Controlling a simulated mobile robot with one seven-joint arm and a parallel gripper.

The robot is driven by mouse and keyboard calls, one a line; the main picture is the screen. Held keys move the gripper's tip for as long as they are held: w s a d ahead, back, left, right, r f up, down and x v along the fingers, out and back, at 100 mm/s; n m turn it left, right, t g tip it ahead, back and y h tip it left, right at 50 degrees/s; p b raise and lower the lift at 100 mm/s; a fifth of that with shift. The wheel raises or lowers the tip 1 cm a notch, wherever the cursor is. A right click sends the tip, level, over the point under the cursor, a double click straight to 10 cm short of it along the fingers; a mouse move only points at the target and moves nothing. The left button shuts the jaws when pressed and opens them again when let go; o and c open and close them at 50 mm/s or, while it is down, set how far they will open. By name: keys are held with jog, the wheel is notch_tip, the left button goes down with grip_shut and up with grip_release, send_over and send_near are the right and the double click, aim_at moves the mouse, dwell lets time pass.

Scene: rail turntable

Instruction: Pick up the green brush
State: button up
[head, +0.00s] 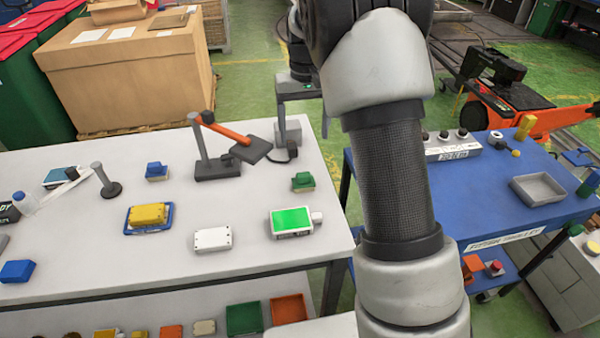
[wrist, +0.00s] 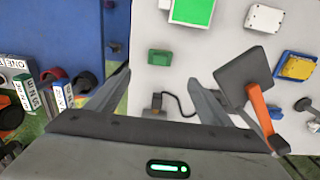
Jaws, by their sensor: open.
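The green brush (head: 303,181) is a small green block with a paler underside. It lies on the white table near its right edge, behind the green-screened device. In the wrist view the green brush (wrist: 159,57) shows just beyond and between my fingertips, apart from them. My gripper (head: 304,122) is above the table's far right corner, with its fingers apart and nothing between them. In the wrist view both fingers of my gripper (wrist: 160,77) are spread wide.
A lamp-like stand with an orange arm (head: 228,133) is left of the brush. A grey box with a cable (head: 288,132) is behind it. The green-screened device (head: 292,221) and a white box (head: 213,240) are nearer. A blue trolley (head: 490,205) stands right, across a gap.

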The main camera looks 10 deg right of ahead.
aim_at(304, 174)
notch_tip(304, 174, down, 17)
jog(key=shift+w+f, duration=0.1)
dwell(0.5)
jog(key=shift+c, duration=0.3)
jog(key=c, duration=1.1)
